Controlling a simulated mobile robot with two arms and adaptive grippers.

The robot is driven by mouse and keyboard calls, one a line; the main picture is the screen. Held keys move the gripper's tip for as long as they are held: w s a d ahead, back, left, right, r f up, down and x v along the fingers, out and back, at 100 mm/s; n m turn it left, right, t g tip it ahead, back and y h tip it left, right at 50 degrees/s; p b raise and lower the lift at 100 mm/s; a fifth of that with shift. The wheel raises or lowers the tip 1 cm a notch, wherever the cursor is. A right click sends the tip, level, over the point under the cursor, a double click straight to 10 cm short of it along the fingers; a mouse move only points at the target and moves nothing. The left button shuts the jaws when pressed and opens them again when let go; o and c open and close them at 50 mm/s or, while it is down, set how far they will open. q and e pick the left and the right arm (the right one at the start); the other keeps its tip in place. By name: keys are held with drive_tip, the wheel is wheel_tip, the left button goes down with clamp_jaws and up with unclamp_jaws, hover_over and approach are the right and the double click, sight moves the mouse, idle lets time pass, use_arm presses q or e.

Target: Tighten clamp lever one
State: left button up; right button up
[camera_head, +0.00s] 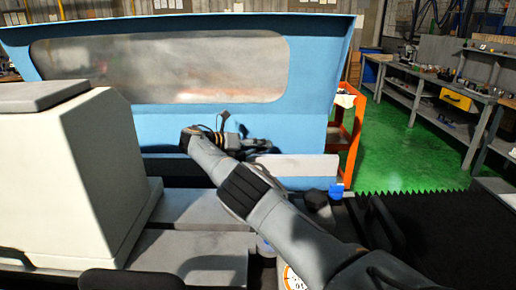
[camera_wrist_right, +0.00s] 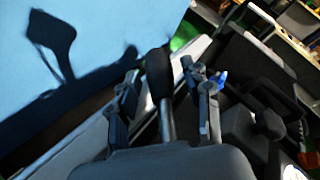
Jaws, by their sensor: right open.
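The clamp lever (camera_wrist_right: 158,72) has a black rounded grip on a metal shaft. In the right wrist view it stands between the two fingers of my open right gripper (camera_wrist_right: 165,88). I cannot tell whether either finger touches it. In the head view my right gripper (camera_head: 257,146) is small and dark, in front of the blue machine cover, at the end of my right arm. The lever cannot be told apart from the gripper there. The lever's lower end is hidden by the gripper body in the wrist view. My left gripper is not in view.
The blue machine cover (camera_head: 200,120) with a cloudy window stands behind the gripper. A cream machine housing (camera_head: 60,165) fills the left. A blue knob (camera_head: 336,190) and black bellows (camera_head: 450,235) are to the right. An orange cart (camera_head: 346,135) stands behind on green floor.

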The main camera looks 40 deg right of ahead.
wheel_tip(320, 180, up, 10)
drive_tip(key=shift+f, duration=0.1)
idle(0.4)
drive_tip(key=shift+c, duration=0.4)
